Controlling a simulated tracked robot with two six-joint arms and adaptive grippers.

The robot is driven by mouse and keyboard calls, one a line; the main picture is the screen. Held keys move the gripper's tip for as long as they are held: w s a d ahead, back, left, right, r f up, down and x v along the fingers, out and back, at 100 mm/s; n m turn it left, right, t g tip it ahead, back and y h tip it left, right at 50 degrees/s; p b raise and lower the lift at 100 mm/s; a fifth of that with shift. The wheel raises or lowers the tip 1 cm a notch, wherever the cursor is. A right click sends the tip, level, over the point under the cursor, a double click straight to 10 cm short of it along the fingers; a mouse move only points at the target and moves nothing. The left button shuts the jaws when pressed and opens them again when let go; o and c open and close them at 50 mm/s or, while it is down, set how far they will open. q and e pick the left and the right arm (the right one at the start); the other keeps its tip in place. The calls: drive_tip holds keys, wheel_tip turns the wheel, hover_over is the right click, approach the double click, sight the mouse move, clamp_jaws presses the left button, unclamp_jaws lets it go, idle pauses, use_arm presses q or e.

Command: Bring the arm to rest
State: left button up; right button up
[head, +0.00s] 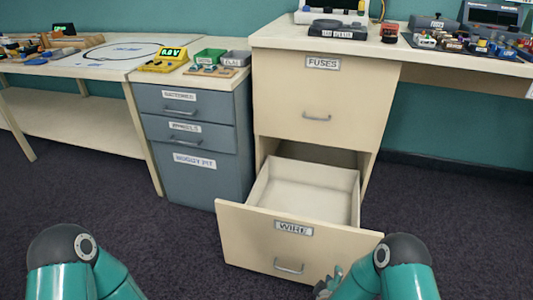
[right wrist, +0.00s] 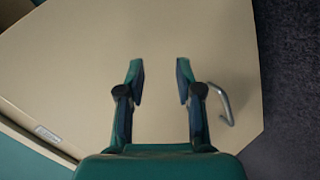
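My right arm comes in at the bottom right of the head view. My right gripper (head: 328,286) is low, in front of the open WIRE drawer (head: 252,241), just right of its handle (head: 289,267). In the right wrist view the right gripper (right wrist: 160,75) has its two fingers apart with nothing between them. The drawer front (right wrist: 150,30) lies behind the fingers, and its handle (right wrist: 224,104) shows to the right of them. My left arm shows at the bottom left of the head view; its gripper is out of the picture.
The WIRE drawer is pulled out and looks empty inside. Above it the FUSES drawer (head: 290,95) is shut. A grey drawer cabinet (head: 190,175) stands to the left. The carpet (head: 455,220) at the right is clear.

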drive_tip(key=s+a+f+m+g+y, duration=0.1)
drive_tip(key=s+a+m+g+y, duration=0.25)
drive_tip(key=s, duration=0.45)
drive_tip(key=s+a+f+m+g+y, duration=0.1)
drive_tip(key=s+a+m+g+y, duration=0.2)
drive_tip(key=s, duration=0.5)
drive_tip(key=s+a+f+m+g+y, duration=0.15)
drive_tip(key=s+m+g, duration=0.25)
drive_tip(key=s, duration=0.5)
wheel_tip(320, 180, up, 38)
drive_tip(key=p, duration=3.7)
drive_tip(key=shift+w+a+f+y, duration=0.15)
drive_tip(key=shift+a+y, duration=0.1)
drive_tip(key=shift+y, duration=0.15)
drive_tip(key=shift+m+g, duration=0.25)
